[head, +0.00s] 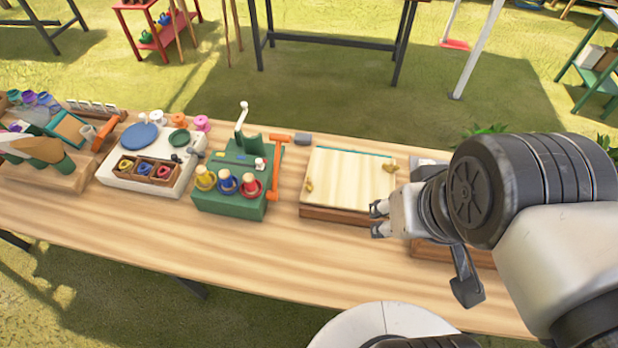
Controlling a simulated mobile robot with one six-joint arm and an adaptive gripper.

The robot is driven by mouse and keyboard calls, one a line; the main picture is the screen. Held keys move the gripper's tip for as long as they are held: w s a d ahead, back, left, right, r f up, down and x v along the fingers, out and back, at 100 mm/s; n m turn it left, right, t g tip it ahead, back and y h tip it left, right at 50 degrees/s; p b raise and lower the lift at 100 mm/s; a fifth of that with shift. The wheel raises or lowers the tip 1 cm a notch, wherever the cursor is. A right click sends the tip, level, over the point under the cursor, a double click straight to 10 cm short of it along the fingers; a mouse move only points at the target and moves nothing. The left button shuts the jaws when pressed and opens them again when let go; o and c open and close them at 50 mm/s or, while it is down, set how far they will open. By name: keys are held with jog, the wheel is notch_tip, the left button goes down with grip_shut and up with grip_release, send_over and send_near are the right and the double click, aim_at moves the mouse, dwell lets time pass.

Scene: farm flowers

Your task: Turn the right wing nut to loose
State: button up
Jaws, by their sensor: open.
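A flower press (348,182) with a pale wooden top board and a darker base stands on the table, right of the middle in the head view. The left wing nut (309,186), brass-coloured, sits at the board's left edge. The right wing nut (391,166), also brass-coloured, sits at its right edge. My gripper (375,219) is open, with its fingers pointing left at the front right corner of the press, nearer the camera than the right wing nut. I see nothing between the fingers. I cannot tell its height above the board or how tight either nut is.
A green block (230,203) with coloured knobs and an orange-handled hammer (283,160) stand left of the press. A white tray (135,185) is further left. My arm hides much of the table's right end. Bare wood (300,255) lies in front.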

jog(key=shift+o, duration=0.6)
jog(key=shift+w+r, duration=0.1)
jog(key=shift+w, duration=0.15)
jog(key=o, duration=0.4)
jog(key=w+m, duration=0.1)
jog(key=w, duration=0.1)
jog(key=w+a+m, duration=0.1)
jog(key=w, duration=0.1)
jog(key=w+m+g+b, duration=0.1)
jog(key=w+m, duration=0.1)
jog(key=shift+w+a+r, duration=0.3)
jog(key=shift+w+r, duration=0.05)
jog(key=shift+r, duration=0.05)
jog(key=m+g+b, duration=0.3)
jog(key=m+g, duration=0.1)
jog(key=m, duration=0.9)
send_over(309, 182)
notch_tip(309, 182, down, 16)
notch_tip(309, 182, down, 16)
jog(key=b, duration=0.5)
jog(key=shift+f, duration=0.25)
jog(key=shift+c, duration=0.3)
grip_shut()
